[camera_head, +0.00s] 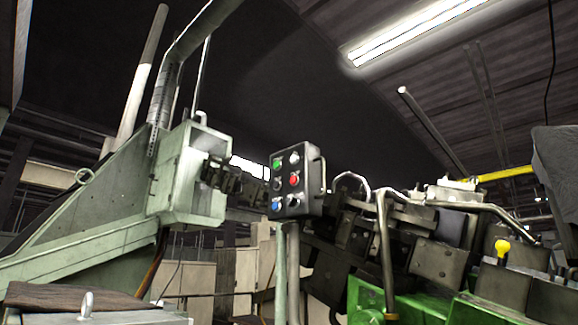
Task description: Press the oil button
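A dark control box (296,181) stands on a pale green post in the middle of the head view. Its face carries several buttons in two columns. A green button (277,163) is at the upper left, and a blue button (276,206) is at the lower left. A red button (294,180) is at the middle right, with a light-coloured one (294,158) above it. Dark controls show at the middle left and lower right. The labels are too small to read, so I cannot tell which is the oil button. My gripper is not in view.
A pale green machine frame (100,220) rises on the left. Dark machine parts and pipes crowd the right, above a bright green base (420,305). A yellow knob (502,247) stands at the right. A metal eyebolt (86,303) sticks up at the lower left.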

